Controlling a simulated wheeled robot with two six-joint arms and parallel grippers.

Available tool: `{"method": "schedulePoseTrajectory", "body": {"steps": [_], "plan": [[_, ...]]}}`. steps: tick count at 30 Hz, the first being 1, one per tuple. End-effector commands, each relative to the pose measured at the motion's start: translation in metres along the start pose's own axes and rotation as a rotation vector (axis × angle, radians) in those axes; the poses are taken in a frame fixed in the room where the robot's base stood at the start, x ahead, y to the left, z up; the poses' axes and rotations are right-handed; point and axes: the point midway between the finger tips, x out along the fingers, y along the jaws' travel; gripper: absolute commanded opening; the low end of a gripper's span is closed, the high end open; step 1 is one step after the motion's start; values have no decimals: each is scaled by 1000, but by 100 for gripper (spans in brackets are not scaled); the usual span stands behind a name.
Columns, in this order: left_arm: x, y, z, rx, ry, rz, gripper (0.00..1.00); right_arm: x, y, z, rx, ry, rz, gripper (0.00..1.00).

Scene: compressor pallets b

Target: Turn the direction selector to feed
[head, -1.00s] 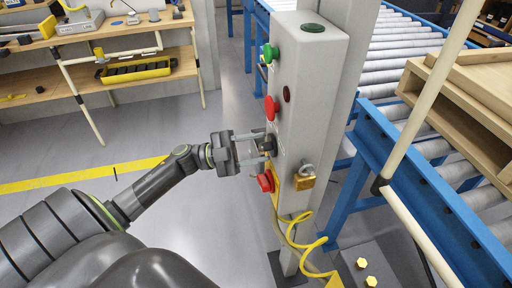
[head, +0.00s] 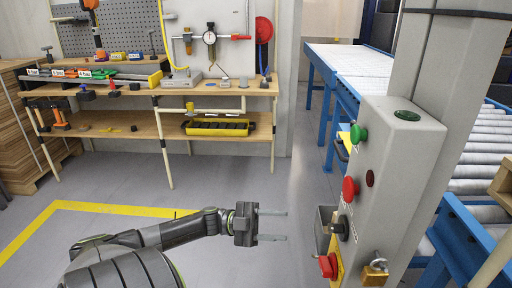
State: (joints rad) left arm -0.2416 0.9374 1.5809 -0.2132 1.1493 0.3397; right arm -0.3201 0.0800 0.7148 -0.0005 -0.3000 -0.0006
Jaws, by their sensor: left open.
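The grey control box (head: 401,165) stands on a post at the right of the head view. The direction selector, a black knob (head: 342,229), sits on its left-facing side, between the red button (head: 349,189) above and a larger red button (head: 327,266) below. I cannot read which way the selector points. My left gripper (head: 285,225) is open and empty. Its two parallel fingers point right at the knob, with a clear gap between them and the knob. My right gripper is not in view.
A green button (head: 358,134) and a brass padlock (head: 375,270) are also on the box. A blue-framed roller conveyor (head: 481,160) runs behind it. A wooden workbench (head: 140,91) with tools stands at the back left. The floor left of the box is clear.

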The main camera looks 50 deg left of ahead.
Motion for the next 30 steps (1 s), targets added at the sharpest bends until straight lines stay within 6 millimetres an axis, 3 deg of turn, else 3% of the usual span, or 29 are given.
{"method": "schedulePoseTrajectory", "body": {"steps": [3, 9, 30], "plan": [[-26, 1, 2, -1, -5, 2, 42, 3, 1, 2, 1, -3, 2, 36], [-49, 1, 1, 0, -1, 2, 42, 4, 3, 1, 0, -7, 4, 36], [-54, 0, 0, 0, 0, 0, 42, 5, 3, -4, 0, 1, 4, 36]]}}
